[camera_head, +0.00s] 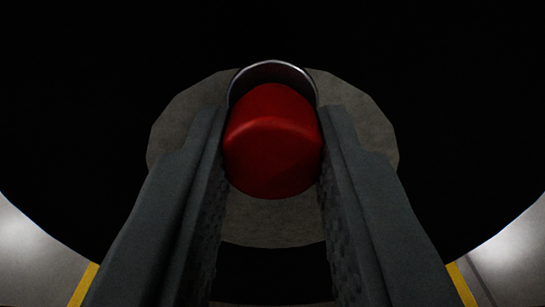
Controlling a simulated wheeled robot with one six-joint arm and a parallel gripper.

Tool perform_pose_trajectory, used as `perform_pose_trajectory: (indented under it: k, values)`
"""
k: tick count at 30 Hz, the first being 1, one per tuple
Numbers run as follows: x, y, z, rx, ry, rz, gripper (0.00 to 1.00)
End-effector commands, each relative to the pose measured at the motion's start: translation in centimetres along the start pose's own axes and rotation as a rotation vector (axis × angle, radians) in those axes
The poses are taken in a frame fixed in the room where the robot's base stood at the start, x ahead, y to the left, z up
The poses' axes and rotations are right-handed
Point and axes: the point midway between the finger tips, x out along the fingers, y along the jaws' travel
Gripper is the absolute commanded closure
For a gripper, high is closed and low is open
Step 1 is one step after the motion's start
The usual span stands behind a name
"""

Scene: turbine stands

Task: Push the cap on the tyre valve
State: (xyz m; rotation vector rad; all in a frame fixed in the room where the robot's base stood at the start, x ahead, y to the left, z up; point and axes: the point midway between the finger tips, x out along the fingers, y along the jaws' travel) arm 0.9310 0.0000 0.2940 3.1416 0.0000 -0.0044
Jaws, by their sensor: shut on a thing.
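A red rounded cap (272,150) is between the two dark grey fingers of my gripper (272,145), in the middle of the view. My gripper is shut on the cap, with one finger against its left side and one against its right. Just behind the cap's upper edge a shiny metal rim (272,70) shows as an arc, likely part of the valve. The cap hides the rest of it. I cannot tell whether the cap touches the rim or sits on it.
A grey rough disc (375,125) lies behind the cap and fingers. A large black round surface (80,110) surrounds it. Pale floor with yellow stripes (463,285) shows at both lower corners.

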Motion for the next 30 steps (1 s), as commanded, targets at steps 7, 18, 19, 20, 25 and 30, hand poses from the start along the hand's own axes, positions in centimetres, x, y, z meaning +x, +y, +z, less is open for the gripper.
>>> perform_pose_trajectory:
  k: [7,18,19,20,25,30]
  values:
    - [0.8,0.0,-0.3,0.000,0.008,0.000,1.00]
    - [0.9,0.0,-0.5,0.000,0.010,0.000,0.55]
    - [0.9,0.0,-0.5,0.000,0.010,0.000,0.55]
    - [0.9,0.0,-0.5,0.000,0.010,0.000,0.68]
    - [0.8,0.0,-0.4,0.000,0.009,0.000,0.64]
    - [-0.1,0.0,-0.3,0.000,0.006,0.000,0.44]
